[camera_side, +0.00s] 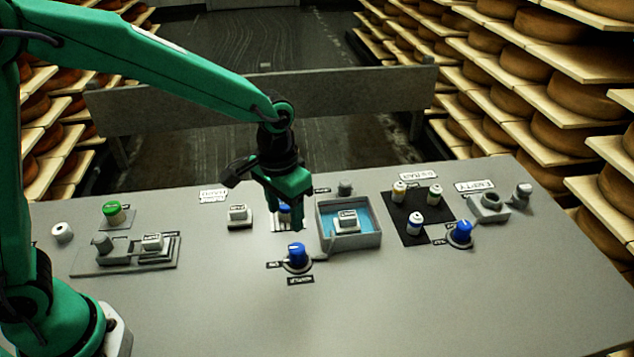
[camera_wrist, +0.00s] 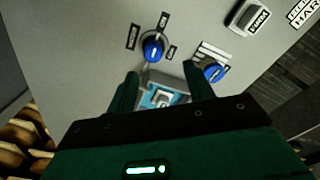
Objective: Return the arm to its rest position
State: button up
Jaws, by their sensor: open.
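My green arm reaches in from the left in the side view, bent and extended over the grey table (camera_side: 420,300). My gripper (camera_side: 290,215) points down above the middle of the table, near a blue knob and the grey tray. In the wrist view my gripper's two green fingers (camera_wrist: 160,85) stand apart with nothing held between them. Behind them shows the grey-walled tray with a blue inside and a small block in it. The arm is extended, not folded. Whether the fingertips touch anything is hard to tell.
The blue-lined tray (camera_side: 375,241) stands right of my gripper. A blue knob (camera_side: 297,255) stands in front. A black mat (camera_side: 407,238) with several small jars and another blue knob (camera_side: 460,232) lie right. A green button (camera_side: 113,212) is left. The front of the table is clear.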

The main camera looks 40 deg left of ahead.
jog(key=s+a+r+n+t, duration=0.1)
jog(key=s+a+r+t, duration=0.4)
jog(key=s+a+r, duration=0.7)
jog(key=s+a, duration=0.3)
jog(key=s, duration=0.1)
jog(key=shift+s+r+n, duration=0.2)
jog(key=shift+r+n, duration=0.15)
jog(key=shift+n, duration=0.05)
